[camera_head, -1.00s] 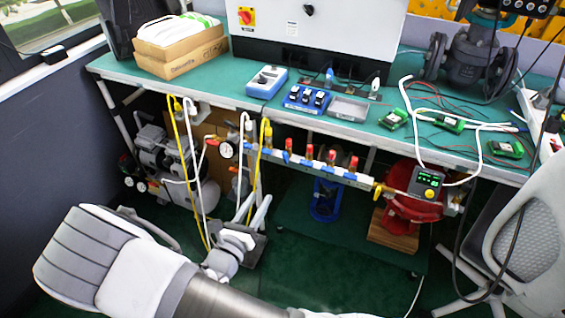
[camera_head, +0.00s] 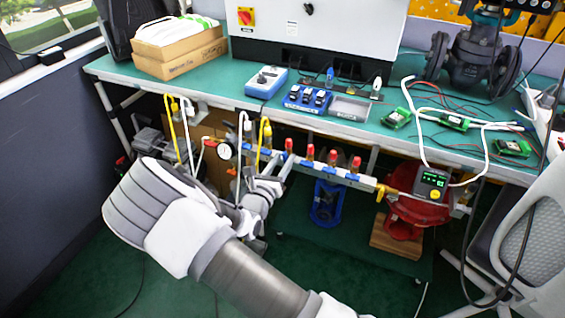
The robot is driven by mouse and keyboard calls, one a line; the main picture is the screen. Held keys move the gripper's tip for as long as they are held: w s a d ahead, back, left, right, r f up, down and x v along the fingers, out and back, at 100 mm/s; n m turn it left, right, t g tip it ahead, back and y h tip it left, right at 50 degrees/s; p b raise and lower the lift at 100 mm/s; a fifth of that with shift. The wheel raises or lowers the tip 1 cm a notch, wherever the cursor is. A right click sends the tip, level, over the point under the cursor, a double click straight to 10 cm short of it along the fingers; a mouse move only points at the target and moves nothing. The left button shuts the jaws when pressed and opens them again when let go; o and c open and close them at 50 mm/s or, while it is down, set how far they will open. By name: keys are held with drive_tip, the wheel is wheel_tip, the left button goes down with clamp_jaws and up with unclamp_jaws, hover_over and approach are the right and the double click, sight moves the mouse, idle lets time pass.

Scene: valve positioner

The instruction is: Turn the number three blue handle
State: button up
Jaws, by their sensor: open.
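A manifold pipe (camera_head: 369,184) runs under the front edge of the workbench. Several valves with red tops sit along it, with blue handles beside them, such as one (camera_head: 352,177) at the right end. No numbers are readable, so I cannot tell which blue handle is number three. My gripper (camera_head: 284,168) is open, at the left part of the manifold, just below and in front of the leftmost red-topped valve (camera_head: 289,145). It hides part of the pipe there. I cannot tell whether it touches anything.
The green workbench (camera_head: 225,88) overhangs the manifold. Yellow hoses (camera_head: 171,124) and white hoses hang left of my gripper. A pressure gauge (camera_head: 225,151) is left of the manifold, a small display unit (camera_head: 431,184) right. A chair (camera_head: 525,225) stands at the right.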

drive_tip(key=shift+c, duration=0.3)
clamp_jaws()
drive_tip(key=shift+r+n+p, duration=0.1)
drive_tip(key=shift+n+p, duration=0.3)
drive_tip(key=shift+p, duration=0.25)
drive_tip(key=n+p, duration=0.2)
drive_tip(key=shift+r+p, duration=0.1)
drive_tip(key=shift+p, duration=0.25)
drive_tip(key=n+p, duration=0.3)
drive_tip(key=shift+n, duration=0.3)
drive_tip(key=n, duration=0.1)
drive_tip(key=n+p, duration=0.1)
drive_tip(key=n, duration=0.1)
drive_tip(key=n+p, duration=0.1)
drive_tip(key=shift+a+f+n, duration=0.1)
drive_tip(key=shift+f+n, duration=0.15)
drive_tip(key=shift+n, duration=0.05)
drive_tip(key=shift+f+n+p, duration=0.2)
drive_tip(key=shift+n+p, duration=0.6)
drive_tip(key=shift+n, duration=1.1)
